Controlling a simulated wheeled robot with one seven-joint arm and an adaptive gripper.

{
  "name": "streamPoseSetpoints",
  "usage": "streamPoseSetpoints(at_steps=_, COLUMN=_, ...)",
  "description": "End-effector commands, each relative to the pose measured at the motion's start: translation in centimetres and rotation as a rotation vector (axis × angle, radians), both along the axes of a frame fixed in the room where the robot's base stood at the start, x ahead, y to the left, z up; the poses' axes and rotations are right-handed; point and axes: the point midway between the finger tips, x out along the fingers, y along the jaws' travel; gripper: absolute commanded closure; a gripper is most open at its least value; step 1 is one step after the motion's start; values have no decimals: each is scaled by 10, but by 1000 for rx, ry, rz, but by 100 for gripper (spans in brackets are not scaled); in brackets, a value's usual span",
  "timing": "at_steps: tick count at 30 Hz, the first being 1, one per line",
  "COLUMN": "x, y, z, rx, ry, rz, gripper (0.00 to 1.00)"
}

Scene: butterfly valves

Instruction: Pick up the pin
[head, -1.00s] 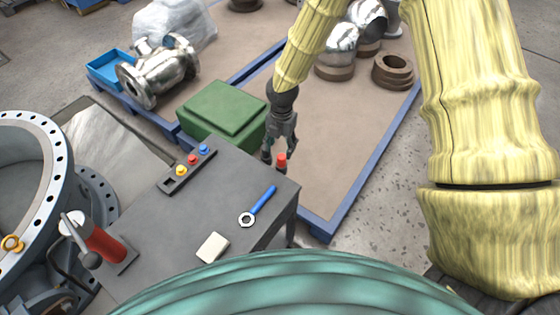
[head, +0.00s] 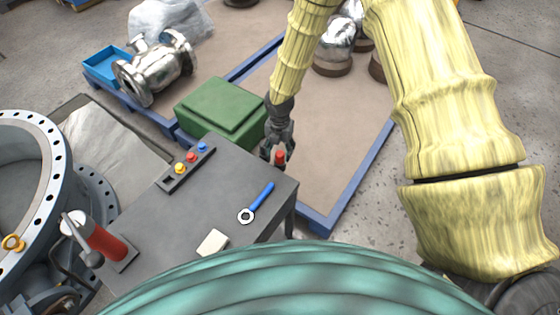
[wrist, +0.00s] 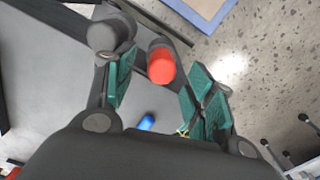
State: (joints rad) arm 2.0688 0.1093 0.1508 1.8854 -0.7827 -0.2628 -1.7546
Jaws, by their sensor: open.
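A pin with a red top and a dark body (head: 280,158) stands at the far right corner of the grey table. In the wrist view its red end (wrist: 161,66) shows between and slightly beyond the green-padded fingers. My gripper (head: 274,157) is open around the pin's area, and its jaws (wrist: 160,92) hold nothing. I cannot tell whether either finger touches the pin. The pin's lower part is hidden.
A dark rack (head: 186,168) with yellow, red and blue buttons or caps lies on the table (head: 230,185). A blue-handled wrench (head: 262,196) and a white block (head: 212,243) lie nearer. A green box (head: 218,108) stands behind. A dark grey rounded piece (wrist: 110,35) shows beside the left finger.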

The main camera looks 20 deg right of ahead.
Motion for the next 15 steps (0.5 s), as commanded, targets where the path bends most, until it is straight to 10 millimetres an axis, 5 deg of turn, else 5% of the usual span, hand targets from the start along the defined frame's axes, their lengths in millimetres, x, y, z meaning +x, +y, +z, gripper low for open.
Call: streamPoseSetpoints(at_steps=15, x=-1, y=-2, z=-35, rx=0, ry=0, rz=0, gripper=46)
